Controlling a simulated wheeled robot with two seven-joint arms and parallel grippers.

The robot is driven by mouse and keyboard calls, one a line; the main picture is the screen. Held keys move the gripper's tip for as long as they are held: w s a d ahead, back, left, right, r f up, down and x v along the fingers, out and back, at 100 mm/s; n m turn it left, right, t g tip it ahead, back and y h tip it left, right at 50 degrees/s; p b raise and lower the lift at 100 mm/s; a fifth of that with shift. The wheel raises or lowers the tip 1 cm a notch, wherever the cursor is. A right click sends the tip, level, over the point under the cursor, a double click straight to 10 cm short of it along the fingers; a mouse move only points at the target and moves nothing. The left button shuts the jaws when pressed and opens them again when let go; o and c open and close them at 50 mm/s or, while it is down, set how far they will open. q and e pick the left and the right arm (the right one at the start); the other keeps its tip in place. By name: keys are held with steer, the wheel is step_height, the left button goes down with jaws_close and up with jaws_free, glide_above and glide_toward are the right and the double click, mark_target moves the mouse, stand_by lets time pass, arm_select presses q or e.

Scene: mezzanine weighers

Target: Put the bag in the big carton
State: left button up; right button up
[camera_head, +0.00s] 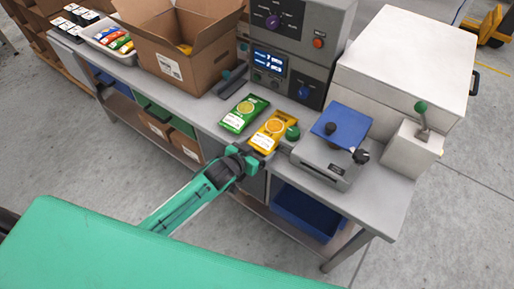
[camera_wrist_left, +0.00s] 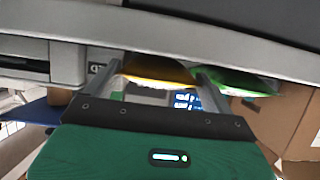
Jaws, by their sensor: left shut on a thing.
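A yellow bag (camera_head: 272,131) with a round orange print is at the front of the bench, beside a green bag (camera_head: 243,114). My left gripper (camera_head: 257,153) reaches in from the front and is shut on the near end of the yellow bag. In the left wrist view, the yellow bag (camera_wrist_left: 157,71) is between the two fingers, with the green bag (camera_wrist_left: 240,82) close beside it. I cannot tell whether the yellow bag touches the bench. The big carton (camera_head: 172,67) stands open at the back left, with something yellow inside. My right gripper is not in view.
The bench (camera_head: 208,105) has bare room between the carton and the bags. A grey weigher (camera_head: 296,45) with a blue display stands behind the bags. A blue-topped grey device (camera_head: 333,145) is to the right. A white tray (camera_head: 97,39) of colourful packets is left of the carton.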

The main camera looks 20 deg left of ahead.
arm_select(q)
steer(key=shift+f, duration=0.15)
steer(key=o, duration=0.9)
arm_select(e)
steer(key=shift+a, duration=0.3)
arm_select(q)
steer(key=shift+s+r, duration=0.15)
steer(key=shift+r, duration=0.05)
steer(key=shift+b+v, duration=0.85)
steer(key=shift+v, duration=5)
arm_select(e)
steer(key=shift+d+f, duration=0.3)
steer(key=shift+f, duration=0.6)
